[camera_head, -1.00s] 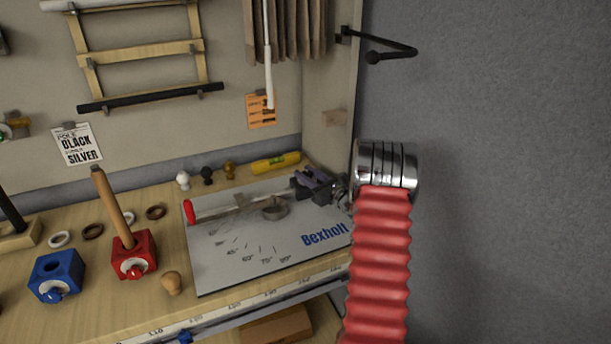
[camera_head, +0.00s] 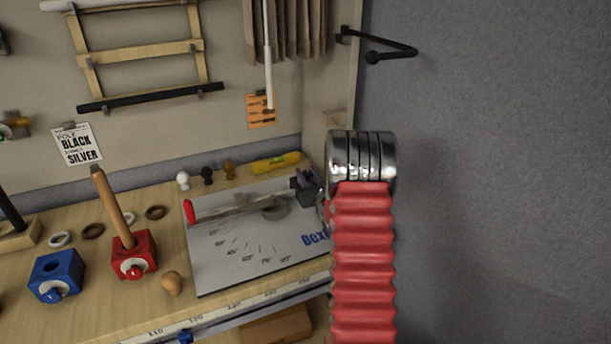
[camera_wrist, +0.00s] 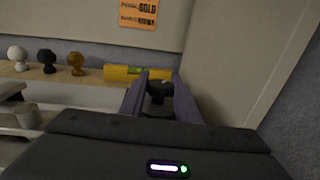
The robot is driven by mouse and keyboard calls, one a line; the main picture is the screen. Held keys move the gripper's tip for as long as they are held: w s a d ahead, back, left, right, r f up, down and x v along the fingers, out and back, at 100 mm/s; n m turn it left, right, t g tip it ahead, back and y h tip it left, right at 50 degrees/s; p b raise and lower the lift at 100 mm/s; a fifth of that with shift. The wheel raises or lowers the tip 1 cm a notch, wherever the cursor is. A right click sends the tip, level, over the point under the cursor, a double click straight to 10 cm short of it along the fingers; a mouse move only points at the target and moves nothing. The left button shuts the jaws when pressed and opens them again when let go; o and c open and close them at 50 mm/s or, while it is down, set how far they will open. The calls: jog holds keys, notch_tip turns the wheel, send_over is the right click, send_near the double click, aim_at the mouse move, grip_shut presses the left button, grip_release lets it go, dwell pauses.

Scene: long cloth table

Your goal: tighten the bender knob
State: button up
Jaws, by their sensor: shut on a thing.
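The bender is a grey plate (camera_head: 215,262) with blue lettering and angle marks, lying on the bench with a red-tipped lever (camera_head: 189,211) and a round post (camera_head: 274,208). My gripper (camera_wrist: 160,92) has purple-grey fingers. It is shut on a dark knob (camera_wrist: 158,86), which shows between the fingers in the wrist view. In the head view my gripper (camera_head: 309,178) is at the plate's right back corner, and the knob cannot be made out there. My red arm sleeve and silver joint hide the plate's right end.
A yellow level (camera_head: 275,162) and several small knobs (camera_head: 207,175) stand behind the plate. A red block (camera_head: 136,258) with a wooden rod, a blue block (camera_head: 57,276) and several rings are to the left. A grey wall (camera_head: 500,180) is at the right.

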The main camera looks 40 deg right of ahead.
jog(key=shift+w+a+r, duration=0.1)
jog(key=o, duration=1)
jog(key=shift+o, duration=0.2)
jog(key=v, duration=1.4)
